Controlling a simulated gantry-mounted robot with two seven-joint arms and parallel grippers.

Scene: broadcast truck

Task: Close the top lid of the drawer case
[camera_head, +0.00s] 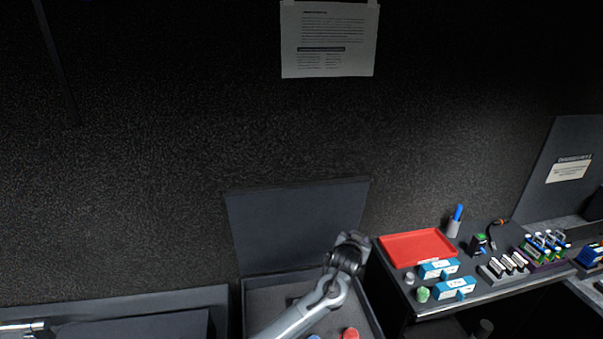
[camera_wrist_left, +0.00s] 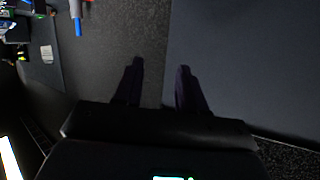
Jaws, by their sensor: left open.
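The drawer case (camera_head: 263,285) stands at the lower middle of the head view. Its dark flat top lid (camera_head: 285,225) is raised, standing nearly upright at the back of the case. My left gripper (camera_head: 354,240) is at the lid's lower right edge, with my arm reaching across the open case. In the left wrist view my left gripper (camera_wrist_left: 160,80) is open, and the lid (camera_wrist_left: 245,65) fills the right side. The lid's edge shows between the two fingers; contact cannot be told. My right gripper is out of view.
A red object (camera_head: 350,333) is inside the case. To the right, a desk holds a red tray (camera_head: 417,246), blue boxes (camera_head: 455,288), a pen cup (camera_head: 453,229) and several small connectors. A dark wall rises behind the lid. A paper sheet (camera_head: 329,40) hangs above.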

